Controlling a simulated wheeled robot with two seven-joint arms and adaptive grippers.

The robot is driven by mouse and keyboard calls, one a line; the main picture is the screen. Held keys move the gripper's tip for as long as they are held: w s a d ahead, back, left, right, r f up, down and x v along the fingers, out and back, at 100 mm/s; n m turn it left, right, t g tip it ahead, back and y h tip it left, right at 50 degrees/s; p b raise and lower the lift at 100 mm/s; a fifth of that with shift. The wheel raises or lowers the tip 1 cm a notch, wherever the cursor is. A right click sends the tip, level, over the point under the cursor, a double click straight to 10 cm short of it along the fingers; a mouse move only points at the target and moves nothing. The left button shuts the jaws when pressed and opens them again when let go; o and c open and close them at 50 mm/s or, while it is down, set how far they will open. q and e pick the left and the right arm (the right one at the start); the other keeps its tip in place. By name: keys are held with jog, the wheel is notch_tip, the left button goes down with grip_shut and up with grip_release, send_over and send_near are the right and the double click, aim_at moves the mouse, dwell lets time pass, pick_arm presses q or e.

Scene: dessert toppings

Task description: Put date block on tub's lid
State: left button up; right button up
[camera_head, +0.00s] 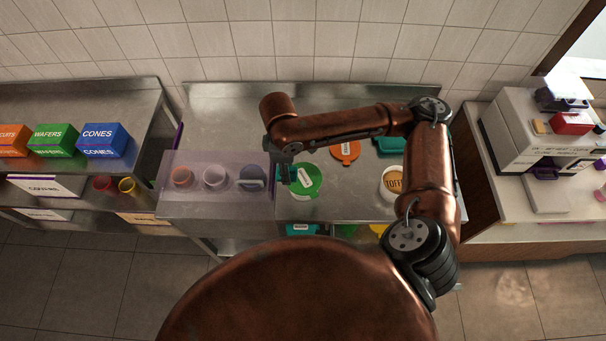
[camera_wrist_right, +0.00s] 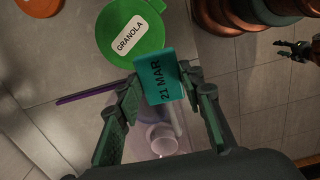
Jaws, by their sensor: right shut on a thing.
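My right gripper (camera_wrist_right: 162,82) is shut on a teal date block (camera_wrist_right: 160,75) marked "21 MAR". In the right wrist view, the block overlaps the edge of a round green lid (camera_wrist_right: 122,22) labelled "GRANOLA". In the head view, the right gripper (camera_head: 287,168) is at the left side of that green lid (camera_head: 313,181), which sits on a pale tub (camera_head: 299,195). I cannot tell whether the block touches the lid. My left gripper (camera_wrist_right: 290,49) shows small at the right of the wrist view, its fingertips apart and empty; the head view does not show it.
A clear-fronted rack with cups (camera_head: 214,177) stands left of the green lid. An orange lid (camera_head: 345,151) and a teal one (camera_head: 390,146) lie behind. A toffee tub (camera_head: 390,193) stands to the right. Bare steel counter (camera_head: 225,120) is open at the back left.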

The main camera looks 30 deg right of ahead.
jog(key=s+a+r+n+p, duration=0.15)
jog(key=s+n+p, duration=0.45)
jog(key=n, duration=0.8)
jog(key=s+a+r+n+p, duration=0.15)
jog(key=s+n+p, duration=0.25)
jog(key=n+p, duration=0.65)
jog(key=n+b, duration=0.3)
jog(key=b, duration=0.5)
send_over(304, 179)
jog(key=f, duration=0.8)
jog(key=shift+s+a, duration=0.4)
jog(key=shift+w+d+f, duration=0.25)
jog(key=shift+w+f, duration=0.05)
jog(key=shift+f, duration=0.15)
notch_tip(304, 179, down, 3)
jog(key=shift+w+d+p, duration=0.1)
jog(key=shift+p, duration=0.45)
jog(key=shift+f, duration=0.25)
